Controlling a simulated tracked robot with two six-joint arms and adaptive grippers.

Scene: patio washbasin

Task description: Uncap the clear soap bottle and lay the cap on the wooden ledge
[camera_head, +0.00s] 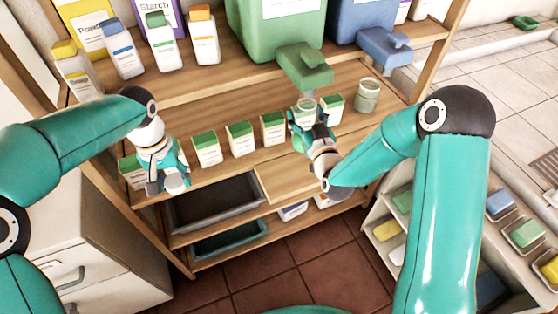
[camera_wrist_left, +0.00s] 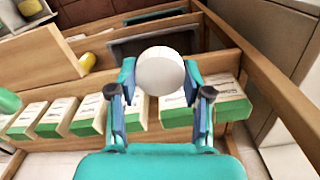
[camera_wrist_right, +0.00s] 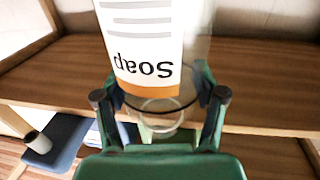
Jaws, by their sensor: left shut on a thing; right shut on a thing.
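The clear soap bottle (camera_wrist_right: 150,40) has a white "Soap" label with an orange band and reads upside down in the right wrist view. My right gripper (camera_wrist_right: 160,103) is shut on it near its round clear end. In the head view my right gripper (camera_head: 308,118) and the bottle are just below a green spout, and the bottle is mostly hidden. My left gripper (camera_head: 166,186) is shut on a round white cap (camera_wrist_left: 161,71), away from the bottle. In the head view the cap is small and hard to make out. A light wooden ledge (camera_head: 290,182) juts out at the front, bare on top.
A green container (camera_head: 270,25) with a spout (camera_head: 303,66) stands above the right gripper, beside a blue one (camera_head: 360,22). Several green-topped boxes (camera_head: 240,138) line the shelf between the grippers. A dark tray (camera_head: 215,200) lies below. A green jar (camera_head: 367,96) stands at right.

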